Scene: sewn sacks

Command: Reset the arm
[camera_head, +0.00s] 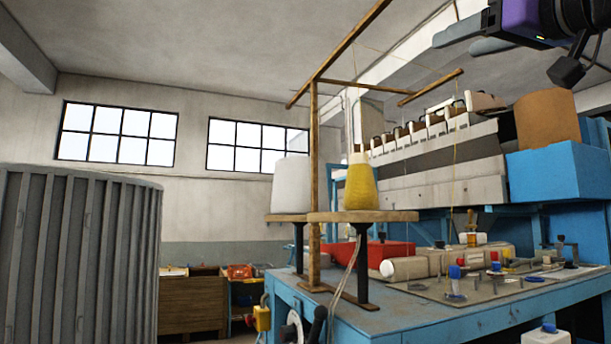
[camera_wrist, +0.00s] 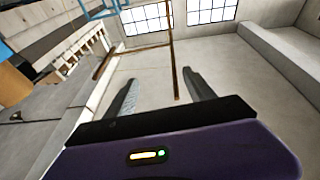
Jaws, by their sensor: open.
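My gripper (camera_head: 459,40) is raised at the top right of the head view, high above the blue machine. Its two grey fingers point left and are apart, with nothing between them. In the wrist view my gripper (camera_wrist: 158,88) shows both fingers spread and empty, with the wall, ceiling and a wooden frame behind them. The purple wrist body fills the bottom of that view.
A blue sewing machine table (camera_head: 400,325) stands at the right. On it a wooden thread stand (camera_head: 314,190) reaches up near my gripper, with a white cone (camera_head: 291,185) and a yellow cone (camera_head: 362,188). A grey ribbed bin (camera_head: 80,255) stands left. A brown cylinder (camera_head: 547,118) sits at right.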

